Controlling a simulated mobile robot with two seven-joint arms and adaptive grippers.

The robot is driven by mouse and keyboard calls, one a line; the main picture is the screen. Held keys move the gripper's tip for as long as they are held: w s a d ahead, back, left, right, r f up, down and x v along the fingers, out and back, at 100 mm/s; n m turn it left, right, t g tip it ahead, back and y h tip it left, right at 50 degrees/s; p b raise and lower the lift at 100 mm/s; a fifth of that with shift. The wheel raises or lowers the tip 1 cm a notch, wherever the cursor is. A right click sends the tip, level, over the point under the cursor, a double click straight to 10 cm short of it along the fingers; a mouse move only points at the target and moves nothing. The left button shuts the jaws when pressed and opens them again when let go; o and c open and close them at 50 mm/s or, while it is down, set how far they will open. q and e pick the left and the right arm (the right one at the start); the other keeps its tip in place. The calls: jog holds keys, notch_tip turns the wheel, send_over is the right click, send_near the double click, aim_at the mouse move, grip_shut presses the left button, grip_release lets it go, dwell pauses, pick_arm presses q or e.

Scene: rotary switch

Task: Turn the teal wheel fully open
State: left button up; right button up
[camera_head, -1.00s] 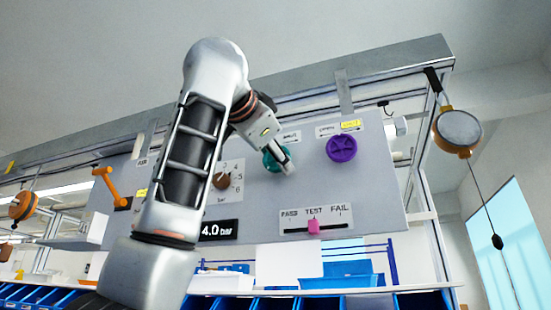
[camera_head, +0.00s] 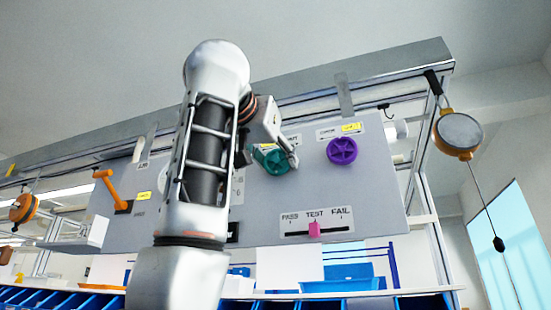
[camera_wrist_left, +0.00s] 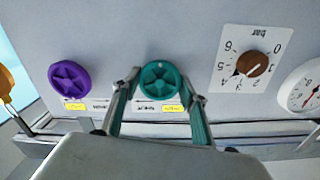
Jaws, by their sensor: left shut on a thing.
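The teal wheel (camera_head: 274,162) is mounted on the grey panel, left of the purple wheel (camera_head: 342,151). My left gripper (camera_head: 275,150) reaches it from the upper left, with a finger seen along its right side. In the left wrist view, where the panel appears upside down, the teal wheel (camera_wrist_left: 160,80) sits between the two fingers of my left gripper (camera_wrist_left: 160,88), which is shut on its rim. A small pale dot shows on the wheel's face there. My right gripper is not in view.
The panel (camera_head: 380,190) also bears an orange lever (camera_head: 108,185) and a pink slider (camera_head: 314,229) at TEST. My left arm mostly covers the brown knob, which shows in the wrist view (camera_wrist_left: 252,64) beside a round gauge (camera_wrist_left: 300,90). Blue bins (camera_head: 340,285) stand below.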

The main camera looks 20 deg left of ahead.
pick_arm(q)
jog(key=shift+w+f, duration=0.1)
jog(key=shift+f, duration=0.1)
jog(key=o, duration=1.1)
jog(key=shift+r, duration=0.1)
